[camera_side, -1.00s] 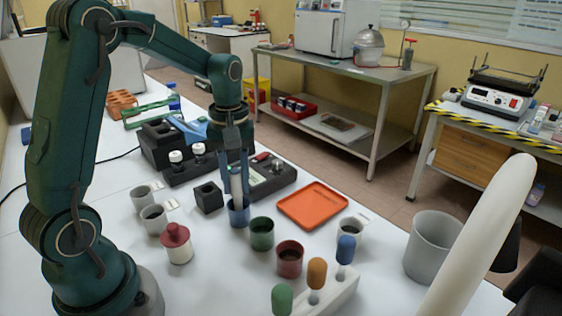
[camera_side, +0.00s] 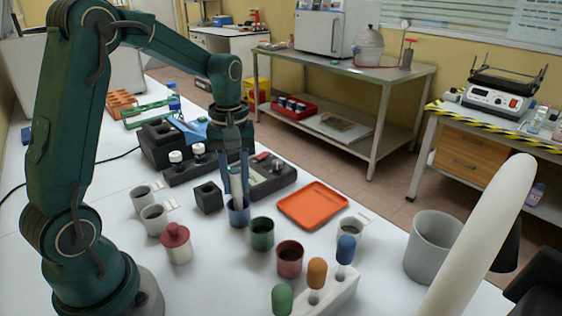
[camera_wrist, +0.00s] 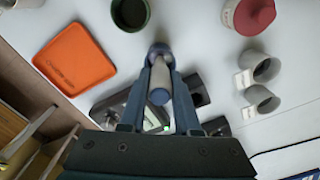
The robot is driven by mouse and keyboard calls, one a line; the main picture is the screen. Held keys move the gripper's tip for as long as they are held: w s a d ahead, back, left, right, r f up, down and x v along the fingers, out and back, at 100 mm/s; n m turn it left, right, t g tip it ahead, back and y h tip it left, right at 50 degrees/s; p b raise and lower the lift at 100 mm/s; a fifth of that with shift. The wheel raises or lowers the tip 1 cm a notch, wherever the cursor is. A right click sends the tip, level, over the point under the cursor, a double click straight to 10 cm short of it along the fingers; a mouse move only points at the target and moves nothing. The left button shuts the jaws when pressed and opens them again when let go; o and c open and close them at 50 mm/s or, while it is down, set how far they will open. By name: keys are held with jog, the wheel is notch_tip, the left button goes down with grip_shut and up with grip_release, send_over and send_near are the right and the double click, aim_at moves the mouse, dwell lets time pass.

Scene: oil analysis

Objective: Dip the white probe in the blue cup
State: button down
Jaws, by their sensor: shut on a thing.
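My gripper (camera_side: 237,172) is shut on the white probe (camera_side: 236,187) and points straight down. The probe also shows between the fingers in the wrist view (camera_wrist: 159,82). The blue cup (camera_side: 239,214) stands on the white table directly below, and the probe's lower end is inside its rim. In the wrist view the cup (camera_wrist: 159,47) is mostly hidden behind the probe and fingers. How deep the probe tip reaches, and the liquid inside, cannot be seen.
A green cup (camera_side: 262,233) and a red cup (camera_side: 289,259) stand close by at front right. An orange tray (camera_side: 313,205) lies to the right, and a black block (camera_side: 208,197) sits to the left. A rack of coloured-handled probes (camera_side: 328,297) stands in front.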

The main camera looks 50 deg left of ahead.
dwell(0.3)
jog(key=shift+r, duration=3.9)
